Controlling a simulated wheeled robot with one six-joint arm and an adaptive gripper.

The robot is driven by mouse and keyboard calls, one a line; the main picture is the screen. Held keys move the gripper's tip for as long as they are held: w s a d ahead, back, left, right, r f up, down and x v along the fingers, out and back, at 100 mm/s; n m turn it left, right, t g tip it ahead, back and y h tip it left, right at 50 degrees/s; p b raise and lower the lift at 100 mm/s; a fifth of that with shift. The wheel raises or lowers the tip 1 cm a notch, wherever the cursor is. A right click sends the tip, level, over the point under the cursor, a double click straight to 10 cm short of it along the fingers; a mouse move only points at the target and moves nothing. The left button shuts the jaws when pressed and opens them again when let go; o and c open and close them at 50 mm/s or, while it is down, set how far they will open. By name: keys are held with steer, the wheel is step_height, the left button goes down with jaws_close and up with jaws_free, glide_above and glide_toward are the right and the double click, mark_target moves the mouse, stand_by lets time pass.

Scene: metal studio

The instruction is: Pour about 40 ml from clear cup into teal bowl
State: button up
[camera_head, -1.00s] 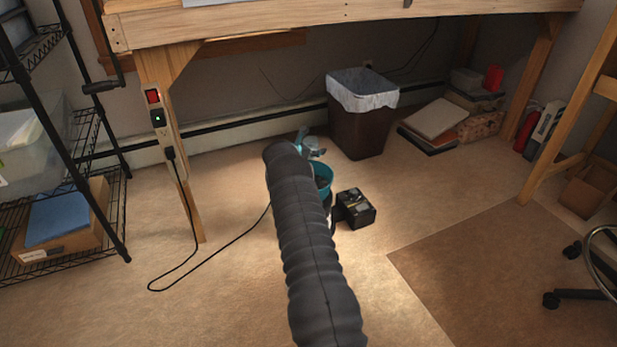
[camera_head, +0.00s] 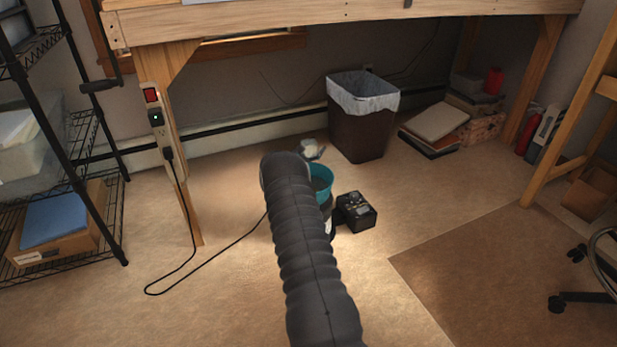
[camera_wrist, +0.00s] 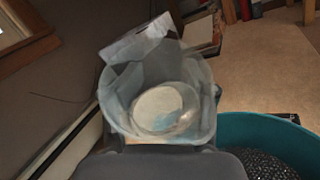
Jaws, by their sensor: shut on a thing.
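The clear cup (camera_wrist: 160,122) is see-through and sits in front of my gripper (camera_wrist: 158,146) in the wrist view, which is shut on it. A pale oval shows in the cup; its content is hard to make out. In the head view a small pale part at the arm's far end looks like the cup (camera_head: 311,149). The teal bowl (camera_head: 322,181) is partly hidden behind my arm there. In the wrist view the teal bowl (camera_wrist: 245,124) is at lower right, beside the cup, with dark grainy content. My gripper is mostly hidden in the head view.
A black box-shaped device (camera_head: 356,212) stands right of the bowl. A lined bin (camera_head: 360,130) stands behind. A wooden bench leg (camera_head: 180,195) and cable are at left, a wire shelf (camera_head: 75,230) farther left. Open floor lies to the right.

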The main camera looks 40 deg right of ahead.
mark_target(312, 141)
steer(key=shift+s+r+m+h, duration=0.1)
steer(key=shift+r+m+h, duration=0.1)
steer(key=shift+m+h, duration=0.15)
steer(key=shift+a+r+h, duration=0.1)
steer(key=shift+h, duration=0.15)
steer(key=shift+r, duration=0.15)
steer(key=shift+s+a+r+m+h+b, duration=0.15)
steer(key=shift+r+m+h+b, duration=0.15)
steer(key=shift+r+m+h, duration=0.75)
steer(key=shift+r+g+y, duration=0.25)
steer(key=shift+r+g, duration=0.05)
steer(key=shift+r, duration=0.05)
steer(key=shift+w+d+r+b, duration=0.2)
steer(key=shift+d+r+b, duration=0.25)
steer(key=shift+d+b, duration=0.2)
steer(key=shift+r+m+h, duration=0.3)
steer(key=shift+m+h, duration=0.1)
steer(key=shift+w+d+r+g, duration=0.15)
steer(key=shift+d+r+g, duration=0.1)
steer(key=shift+g, duration=0.15)
steer(key=shift+d+h, duration=0.1)
steer(key=shift+h, duration=0.2)
